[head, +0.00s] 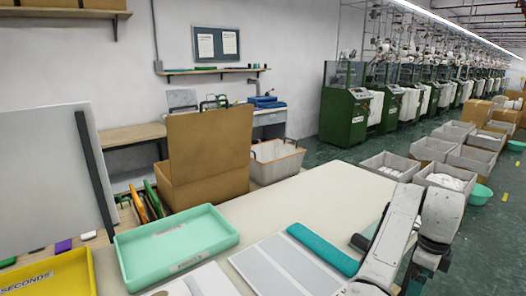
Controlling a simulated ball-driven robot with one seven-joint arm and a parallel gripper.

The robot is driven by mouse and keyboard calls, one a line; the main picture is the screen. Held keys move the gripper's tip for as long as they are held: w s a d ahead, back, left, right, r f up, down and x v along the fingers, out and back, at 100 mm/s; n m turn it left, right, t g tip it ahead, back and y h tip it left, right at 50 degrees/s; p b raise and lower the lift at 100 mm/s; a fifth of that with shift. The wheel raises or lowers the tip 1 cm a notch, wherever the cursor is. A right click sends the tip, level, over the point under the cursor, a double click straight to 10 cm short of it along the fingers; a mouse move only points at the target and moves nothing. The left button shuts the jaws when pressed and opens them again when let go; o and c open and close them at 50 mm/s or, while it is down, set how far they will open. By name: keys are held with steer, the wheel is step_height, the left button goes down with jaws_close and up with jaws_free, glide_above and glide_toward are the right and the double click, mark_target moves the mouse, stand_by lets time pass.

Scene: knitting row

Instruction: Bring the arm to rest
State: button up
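My arm is folded at the lower right of the head view, its pale links standing over the right end of the cream table (325,197). I cannot make out my gripper's fingers, and no held thing shows. A teal rolled or padded piece (322,250) lies beside the arm, along the edge of a pale grey board (285,268). The arm's lower part runs off the bottom edge.
A mint tray (175,245) and a yellow tray (50,277) marked SECONDS stand at the left. An open cardboard box (208,145) and a white basket (277,160) are behind the table. Grey crates (395,166) and green machines (345,105) are at the right.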

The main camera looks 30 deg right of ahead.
steer(key=s+a+f+n, duration=0.4)
steer(key=a+f+n, duration=0.1)
steer(key=a+n, duration=0.5)
steer(key=s+a+f+n, duration=0.4)
steer(key=a+f+n, duration=0.2)
steer(key=a+n, duration=0.5)
steer(key=s+a+f+n+t, duration=0.1)
steer(key=s+a+f+n, duration=0.2)
steer(key=a+n, duration=0.7)
step_height(320, 180, down, 3)
steer(key=shift+s+a+r+n, duration=0.15)
steer(key=shift+s+a+n, duration=0.25)
steer(key=shift+n, duration=0.8)
